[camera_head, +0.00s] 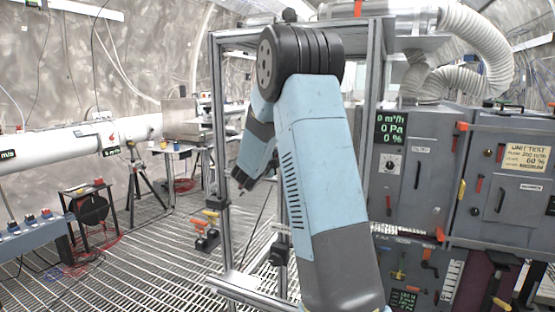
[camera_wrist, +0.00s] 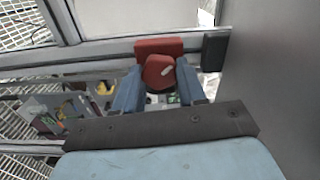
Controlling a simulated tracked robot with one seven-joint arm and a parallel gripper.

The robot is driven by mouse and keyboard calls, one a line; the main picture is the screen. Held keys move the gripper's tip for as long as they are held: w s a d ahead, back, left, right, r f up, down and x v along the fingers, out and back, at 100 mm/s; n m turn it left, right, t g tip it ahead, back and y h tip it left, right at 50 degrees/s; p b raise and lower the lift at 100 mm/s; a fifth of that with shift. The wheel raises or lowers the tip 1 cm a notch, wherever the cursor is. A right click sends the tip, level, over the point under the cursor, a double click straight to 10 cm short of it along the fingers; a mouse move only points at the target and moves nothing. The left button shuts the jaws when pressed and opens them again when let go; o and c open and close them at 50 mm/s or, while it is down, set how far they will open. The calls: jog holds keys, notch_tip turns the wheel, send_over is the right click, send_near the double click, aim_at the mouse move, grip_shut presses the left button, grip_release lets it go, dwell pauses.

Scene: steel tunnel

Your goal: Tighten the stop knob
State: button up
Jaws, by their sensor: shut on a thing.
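In the wrist view a red knob (camera_wrist: 159,72) with a pale mark on its face sits between the two blue fingers of my gripper (camera_wrist: 158,86). The gripper is shut on it, one finger at each side. A red block (camera_wrist: 159,46) lies directly behind the knob, against a grey metal rail (camera_wrist: 90,52). In the head view my blue arm fills the middle and reaches down to the left. The gripper's fingertips and the knob cannot be made out there.
A grey aluminium frame (camera_head: 222,120) stands around my arm. Grey cabinets (camera_head: 415,170) with displays and handles stand at right. A dark block (camera_wrist: 214,52) is right of the knob.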

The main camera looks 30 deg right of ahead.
jog(key=o, duration=1.1)
jog(key=shift+c, duration=0.2)
jog(key=shift+s+a, duration=0.1)
jog(key=shift+a, duration=0.05)
jog(key=v, duration=1.3)
jog(key=shift+s+a, duration=0.2)
